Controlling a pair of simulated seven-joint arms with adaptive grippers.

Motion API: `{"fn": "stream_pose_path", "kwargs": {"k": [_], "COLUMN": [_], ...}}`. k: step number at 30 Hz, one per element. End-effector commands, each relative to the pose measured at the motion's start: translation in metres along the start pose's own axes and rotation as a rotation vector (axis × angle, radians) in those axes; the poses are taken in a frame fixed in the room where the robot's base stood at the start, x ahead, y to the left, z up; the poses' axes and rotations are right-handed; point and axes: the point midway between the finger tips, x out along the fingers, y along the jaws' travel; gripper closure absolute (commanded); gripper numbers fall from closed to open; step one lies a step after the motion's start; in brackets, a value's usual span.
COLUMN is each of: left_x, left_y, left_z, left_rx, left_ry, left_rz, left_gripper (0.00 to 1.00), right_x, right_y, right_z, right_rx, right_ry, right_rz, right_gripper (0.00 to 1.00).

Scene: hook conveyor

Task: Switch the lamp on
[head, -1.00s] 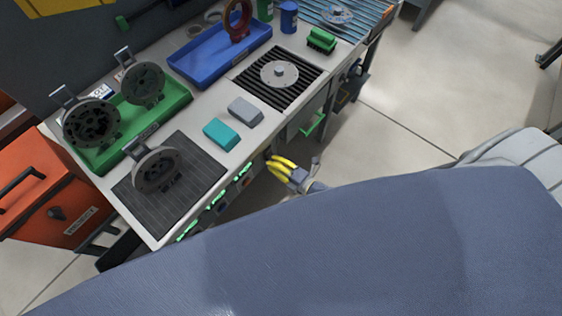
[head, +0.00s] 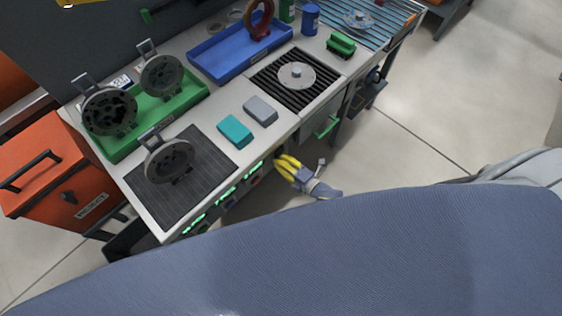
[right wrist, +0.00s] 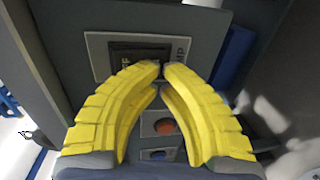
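The lamp switch (right wrist: 140,58) is a dark rocker on a pale plate (right wrist: 98,48) in the right wrist view. Its label is partly hidden; the letters "MP" show at its right. My right gripper (right wrist: 162,68) has yellow fingers with their tips together, nothing seen between them. The tips overlap the switch's lower right edge; I cannot tell whether they touch it. In the head view my right gripper (head: 277,159) is at the front panel of the bench. The lamp itself is not identifiable, and my left gripper is not in view.
Below the switch are a red button (right wrist: 164,126) and a blue button (right wrist: 157,155). The bench holds a green tray (head: 150,122), a blue tray (head: 222,68), a teal block (head: 235,131) and a grey block (head: 260,110). An orange box (head: 60,170) stands at left.

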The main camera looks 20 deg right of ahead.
Motion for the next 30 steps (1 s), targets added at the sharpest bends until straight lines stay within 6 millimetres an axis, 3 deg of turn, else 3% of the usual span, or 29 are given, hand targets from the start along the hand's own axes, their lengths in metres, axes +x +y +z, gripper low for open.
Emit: {"fn": "stream_pose_path", "kwargs": {"k": [8,21,30], "left_x": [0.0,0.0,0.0], "left_y": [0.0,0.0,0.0], "left_z": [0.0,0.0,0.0], "left_rx": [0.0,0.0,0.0], "left_ry": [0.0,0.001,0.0], "left_rz": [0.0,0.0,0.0], "left_gripper": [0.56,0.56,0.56], "right_x": [-0.021,-0.095,-0.124], "right_y": [-0.007,-0.033,-0.042], "right_z": [-0.003,-0.004,-0.003], "right_rx": [-0.002,-0.002,-0.001], "right_ry": [0.007,0.013,0.013], "right_rz": [-0.001,-0.002,-0.001], "right_gripper": [1.0,1.0,1.0]}}
